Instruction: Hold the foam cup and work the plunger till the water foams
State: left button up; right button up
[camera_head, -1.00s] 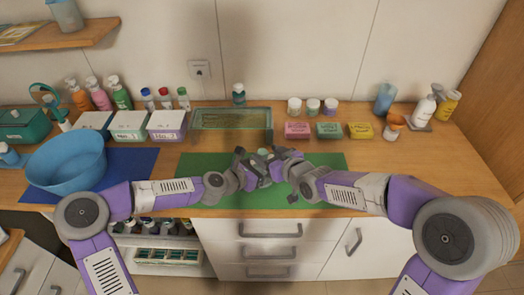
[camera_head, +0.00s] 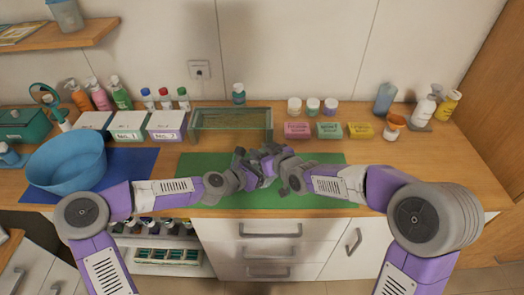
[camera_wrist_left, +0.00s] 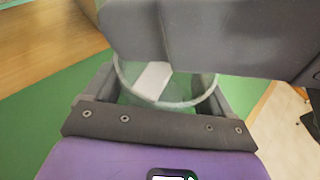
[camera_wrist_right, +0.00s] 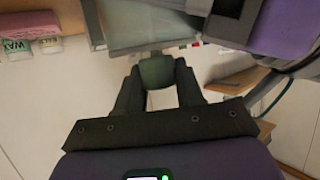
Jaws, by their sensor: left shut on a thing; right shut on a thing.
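The foam cup is a clear, round-rimmed vessel (camera_wrist_left: 176,104) between my left gripper's fingers in the left wrist view. A pale flat piece shows inside it. My left gripper (camera_head: 250,174) is shut on the cup above the green mat (camera_head: 215,190). My right gripper (camera_head: 272,158) is right beside and over it, shut on a dark green knob, the plunger's handle (camera_wrist_right: 157,73), seen in the right wrist view. My right gripper covers part of the cup in the left wrist view. In the head view both grippers hide the cup. I cannot tell whether there is foam.
A glass tank (camera_head: 232,137) stands just behind the grippers. A blue basin (camera_head: 66,163) sits on a blue mat at the left. Soap boxes (camera_head: 329,130), jars (camera_head: 313,105) and bottles line the back. The counter right of the green mat is mostly clear.

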aim_at(262, 151)
grip_shut()
notch_tip(262, 151, up, 6)
jog(key=shift+f, duration=0.25)
jog(key=o, duration=1)
grip_release()
jog(key=v, duration=0.7)
jog(key=shift+s, duration=0.2)
